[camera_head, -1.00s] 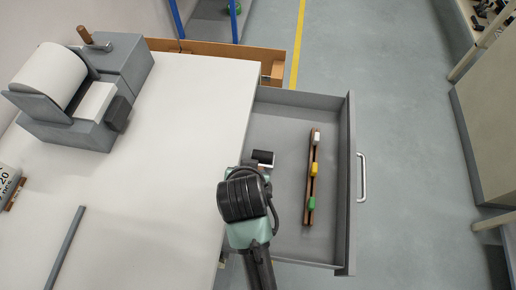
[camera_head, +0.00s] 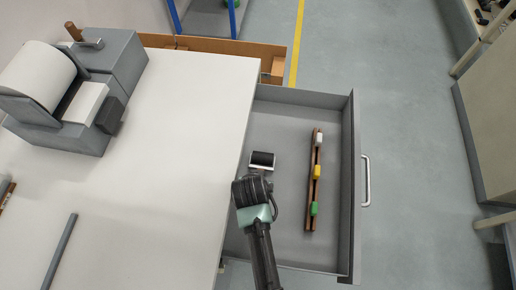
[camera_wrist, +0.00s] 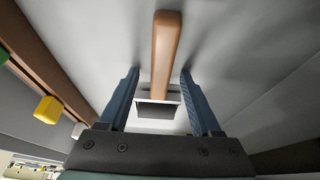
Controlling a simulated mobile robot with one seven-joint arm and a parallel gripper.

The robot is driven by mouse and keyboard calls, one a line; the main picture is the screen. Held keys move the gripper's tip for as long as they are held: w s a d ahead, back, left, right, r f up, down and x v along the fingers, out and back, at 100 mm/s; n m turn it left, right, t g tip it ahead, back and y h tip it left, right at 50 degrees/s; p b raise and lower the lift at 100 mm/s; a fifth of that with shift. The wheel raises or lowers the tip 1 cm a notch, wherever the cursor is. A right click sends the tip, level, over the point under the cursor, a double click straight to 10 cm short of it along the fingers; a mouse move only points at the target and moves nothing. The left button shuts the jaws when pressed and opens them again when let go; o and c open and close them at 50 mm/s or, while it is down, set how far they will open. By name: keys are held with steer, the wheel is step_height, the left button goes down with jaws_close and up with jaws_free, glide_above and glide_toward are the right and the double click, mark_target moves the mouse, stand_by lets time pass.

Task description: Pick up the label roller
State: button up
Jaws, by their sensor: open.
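The label roller lies in the open drawer (camera_head: 285,232). Its black and white head (camera_head: 262,160) shows just beyond my gripper (camera_head: 253,190) in the head view, with its handle hidden there. In the wrist view, its brown handle (camera_wrist: 166,45) runs away from the white-framed head (camera_wrist: 155,110). My gripper (camera_wrist: 160,76) is open, with one blue finger on each side of the roller. Clear gaps show between the fingers and the handle; their exact height above it is hard to tell.
A brown rack (camera_head: 309,190) with white, yellow and green pieces lies to the right in the drawer. The drawer walls surround the gripper's space. The white table (camera_head: 180,170) is left, with a grey printer (camera_head: 98,95). Drawer floor between roller and rack is clear.

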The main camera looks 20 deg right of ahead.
steer(key=shift+s+a, duration=0.15)
steer(key=shift+s, duration=0.05)
steer(key=shift+w+f, duration=0.1)
steer(key=shift+c, duration=1.1)
jaws_close()
